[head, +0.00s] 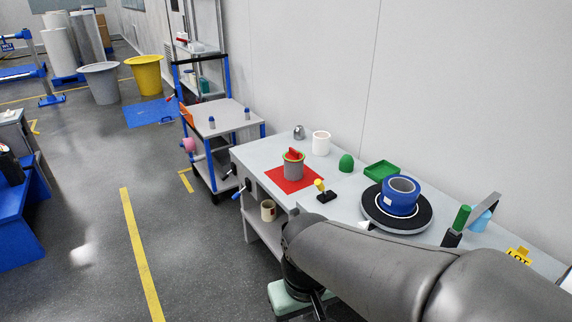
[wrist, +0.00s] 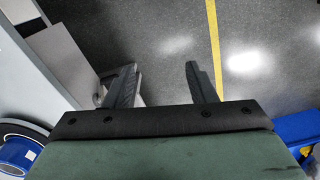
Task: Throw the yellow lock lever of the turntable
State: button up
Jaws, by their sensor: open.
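The turntable (head: 371,210) is a grey disc with a dark top on the bench, and a blue ring-shaped roll (head: 401,199) sits on it. A small lever with a yellow knob (head: 319,184) stands on a black base just left of the turntable. In the wrist view, part of the blue roll (wrist: 17,155) shows at the lower left; the lever is not visible there. My gripper (wrist: 160,68) is open and empty, its fingers pointing over the floor beside the bench. In the head view its fingers are mostly hidden, below and left of the lever, beyond the bench front.
The bench (head: 252,155) also holds a grey can (head: 293,168) on a red mat, a white cup (head: 321,143), a green dome, a green tray (head: 381,171) and a green-handled tool (head: 459,222). A mug (head: 268,210) stands on the lower shelf.

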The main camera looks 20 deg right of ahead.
jog(key=c, duration=0.5)
jog(key=w+d+n+h, duration=0.1)
jog(key=w, duration=0.1)
jog(key=w+d+f+n+b, duration=0.1)
jog(key=w, duration=0.1)
jog(key=w+d+f+n+h, duration=0.1)
jog(key=w+d+n, duration=0.1)
jog(key=shift+w+g+h+b, duration=0.3)
jog(key=shift+w+g, duration=0.1)
grip_shut()
jog(key=w+d+f+n+t+h+b, duration=0.1)
jog(key=w+d+f+n+h, duration=0.2)
jog(key=w, duration=0.5)
jog(key=w+d+f+n+t+h+b, duration=0.1)
jog(key=w+n+h, duration=0.2)
jog(key=w+n, duration=0.35)
jog(key=w+d+f+n+t+h+b, duration=0.1)
jog(key=w+d+f+n+h, duration=0.2)
jog(key=w, duration=0.5)
jog(key=n+t+h, duration=0.2)
jog(key=n+t, duration=0.1)
jog(key=n, duration=0.4)
send_near(322, 188)
jog(key=w+d+f, duration=0.2)
jog(key=d+f, duration=0.1)
jog(key=shift+w+d+f, duration=0.15)
jog(key=shift+w+f, duration=0.1)
jog(key=shift+w+d+r, duration=0.25)
jog(key=shift+w+d, duration=0.05)
jog(key=shift+d, duration=0.15)
